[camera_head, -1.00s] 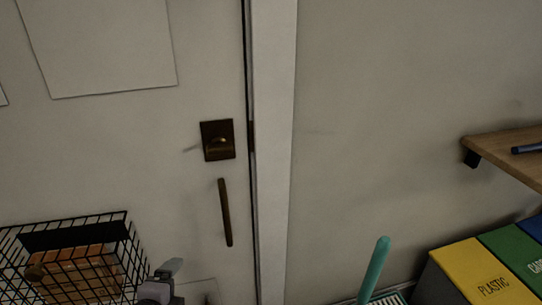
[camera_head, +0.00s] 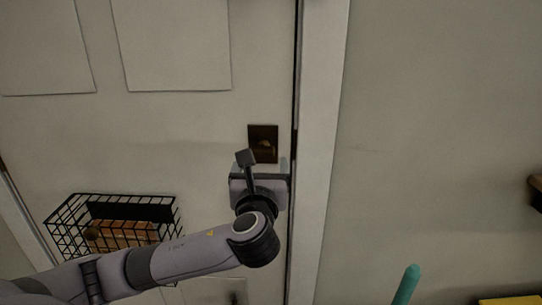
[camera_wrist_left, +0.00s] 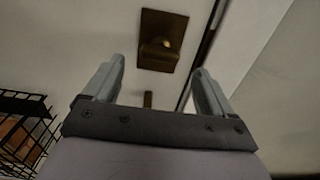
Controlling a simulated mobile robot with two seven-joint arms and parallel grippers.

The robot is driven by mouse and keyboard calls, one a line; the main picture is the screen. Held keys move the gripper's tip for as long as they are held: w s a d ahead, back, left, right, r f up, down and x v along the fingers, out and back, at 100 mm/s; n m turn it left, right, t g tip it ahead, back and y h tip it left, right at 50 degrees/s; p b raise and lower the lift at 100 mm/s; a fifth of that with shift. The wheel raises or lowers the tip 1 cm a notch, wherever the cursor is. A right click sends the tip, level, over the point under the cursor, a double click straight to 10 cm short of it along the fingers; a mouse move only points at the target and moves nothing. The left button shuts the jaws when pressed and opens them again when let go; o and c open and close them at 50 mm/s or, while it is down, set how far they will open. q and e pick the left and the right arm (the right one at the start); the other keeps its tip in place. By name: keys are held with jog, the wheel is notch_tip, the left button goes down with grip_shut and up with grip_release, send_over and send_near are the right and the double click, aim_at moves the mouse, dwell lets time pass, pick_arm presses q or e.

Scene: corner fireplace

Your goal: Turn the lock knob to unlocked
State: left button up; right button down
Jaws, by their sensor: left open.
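The lock has a dark bronze plate (camera_head: 256,131) with a knob (camera_head: 265,146) on the white door, close to its right edge. In the left wrist view the plate (camera_wrist_left: 150,20) and knob (camera_wrist_left: 158,52) show ahead, beyond the fingertips. My left gripper (camera_head: 265,163) is just below the lock in the head view. It is open and empty, its two fingers (camera_wrist_left: 157,70) spread apart, with the knob roughly in line with the gap. I see no contact with the knob. My right gripper is not in view.
A black wire basket (camera_head: 72,217) with brown items hangs on the door at left. The door's bar handle (camera_wrist_left: 148,98) lies below the lock, hidden by my gripper in the head view. Paper sheets (camera_head: 172,45) are above. A teal handle (camera_head: 405,285) stands at lower right.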

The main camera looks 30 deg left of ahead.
aim_at(262, 154)
pick_arm(q)
jog(key=shift+x, duration=2.7)
jog(key=shift+c, duration=0.3)
jog(key=c, duration=1)
